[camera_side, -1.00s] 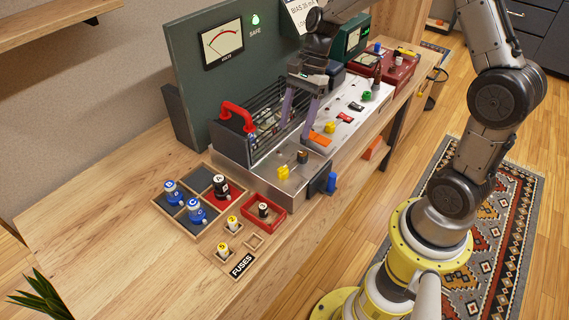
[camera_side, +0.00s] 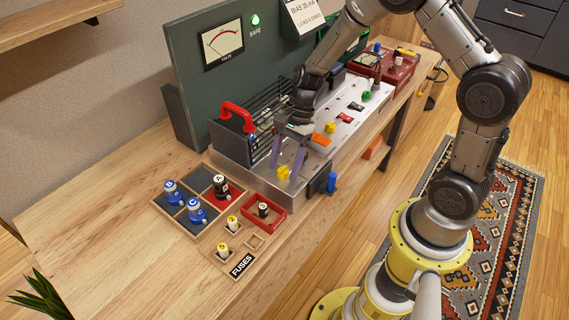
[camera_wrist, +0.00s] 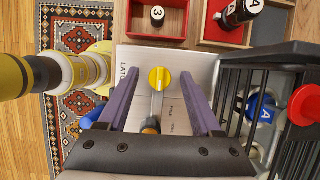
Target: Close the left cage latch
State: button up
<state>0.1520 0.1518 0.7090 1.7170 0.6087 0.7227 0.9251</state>
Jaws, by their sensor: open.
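The left latch has a yellow knob (camera_side: 283,173) near the front left end of the silver amp chassis (camera_side: 233,153). In the wrist view its yellow knob (camera_wrist: 159,77) sits on a grey lever (camera_wrist: 156,106), beside partly hidden lettering. My gripper (camera_side: 285,170) is open, with its two purple fingers pointing down over the latch. In the wrist view the fingertips (camera_wrist: 161,76) are on either side of the knob and apart from it; their exact height above the plate is unclear. The black-barred cage (camera_side: 262,118) with a red handle (camera_side: 236,112) stands behind the latch.
A red tray (camera_side: 264,211) with a fuse and a divided tray with tubes (camera_side: 171,190) lie to the left. Another yellow knob (camera_side: 329,128) and an orange piece (camera_side: 321,140) are farther along the chassis. A blue knob (camera_side: 332,182) sticks out at the front.

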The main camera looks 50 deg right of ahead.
grip_shut()
jog(key=shift+n, duration=0.3)
jog(key=n+g, duration=0.1)
jog(key=n, duration=0.3)
jog(key=shift+w+g, duration=0.15)
jog(key=shift+g, duration=0.25)
jog(key=n, duration=0.2)
jog(key=n+g+h, duration=0.1)
jog(key=n, duration=0.1)
jog(key=shift+w+a+n, duration=0.1)
jog(key=shift+w+n, duration=0.05)
jog(key=shift+n, duration=0.25)
jog(key=n+g+h, duration=0.1)
jog(key=n, duration=0.3)
jog(key=shift+a+h, duration=0.1)
jog(key=shift+h, duration=0.3)
jog(key=shift+a+r+n+g+h, duration=0.15)
jog(key=shift+n+h, duration=0.25)
jog(key=shift+n, duration=0.7)
jog(key=shift+d+f+n+g+h, duration=0.15)
jog(key=shift+n+h, duration=0.25)
jog(key=shift+n, duration=0.7)
jog(key=shift+a+r, duration=0.1)
